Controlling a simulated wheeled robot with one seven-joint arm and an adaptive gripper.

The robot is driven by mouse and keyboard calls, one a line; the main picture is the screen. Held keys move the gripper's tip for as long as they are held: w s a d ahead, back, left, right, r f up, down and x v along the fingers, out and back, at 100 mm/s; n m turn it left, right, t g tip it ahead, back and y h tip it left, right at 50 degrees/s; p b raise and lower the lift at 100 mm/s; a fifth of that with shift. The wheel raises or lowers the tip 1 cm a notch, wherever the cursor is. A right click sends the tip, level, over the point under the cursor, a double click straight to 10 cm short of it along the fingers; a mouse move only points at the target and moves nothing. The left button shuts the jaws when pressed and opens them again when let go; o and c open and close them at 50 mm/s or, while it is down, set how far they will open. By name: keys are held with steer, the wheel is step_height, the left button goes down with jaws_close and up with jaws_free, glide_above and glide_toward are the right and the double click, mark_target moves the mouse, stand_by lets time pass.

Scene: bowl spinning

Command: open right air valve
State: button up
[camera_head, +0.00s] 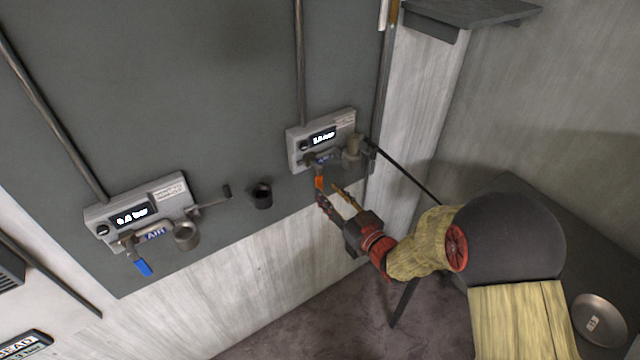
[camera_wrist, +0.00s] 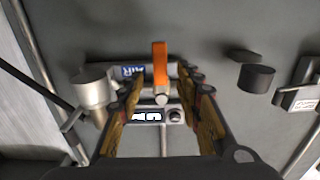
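The right air valve unit (camera_head: 322,140) is a grey box with a lit display on the dark wall panel. Its orange handle (camera_head: 319,183) points down. In the wrist view the orange handle (camera_wrist: 160,64) stands between the two fingers, with a visible gap on each side. My gripper (camera_head: 333,194) is open just below and beside the handle. In the wrist view my gripper (camera_wrist: 163,88) has fingers spread left and right of it. Whether either finger touches the handle cannot be told.
A left air valve unit (camera_head: 142,212) has a blue handle (camera_head: 144,267). A dark cup-like holder (camera_head: 262,195) sits on the panel between the units. A thin black rod (camera_head: 405,172) slants down right of the right unit. A round metal dish (camera_head: 597,321) lies at lower right.

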mark_target(320, 184)
steer(key=b+x, duration=0.1)
steer(key=x, duration=0.5)
steer(key=shift+c, duration=1.2)
jaws_close()
